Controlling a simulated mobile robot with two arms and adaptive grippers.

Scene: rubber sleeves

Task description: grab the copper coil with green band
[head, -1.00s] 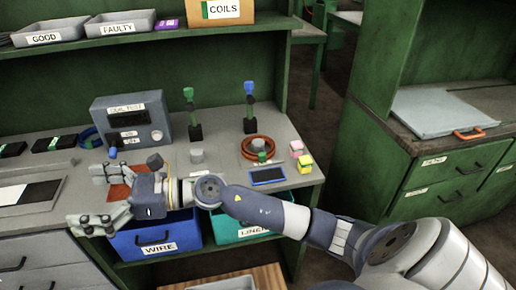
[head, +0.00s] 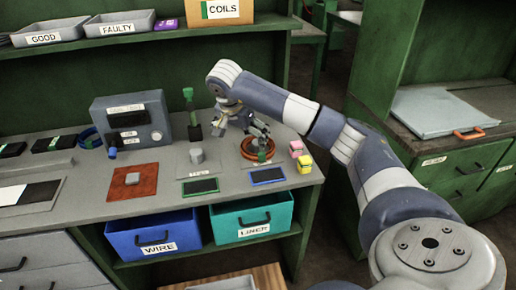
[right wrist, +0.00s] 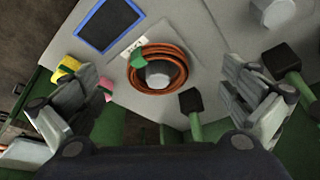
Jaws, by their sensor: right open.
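The copper coil (head: 257,149) lies flat on the workbench, partly hidden by my right gripper in the head view. The right wrist view shows it whole as an orange ring (right wrist: 176,82) with a green band (right wrist: 153,54) on one side and a grey round post or block (right wrist: 158,73) inside it. My right gripper (head: 250,129) is above the coil with its fingers pointing down. In the right wrist view its open fingers (right wrist: 160,100) stand wide on both sides of the coil, touching nothing that I can make out. My left gripper is not in view.
A tester with a grey case (head: 131,122) stands at the back left. A black-based green post (head: 193,115) is left of my gripper; in the wrist view a dark-based post (right wrist: 191,103) is near the coil. Pink and yellow blocks (head: 304,163) sit right of it.

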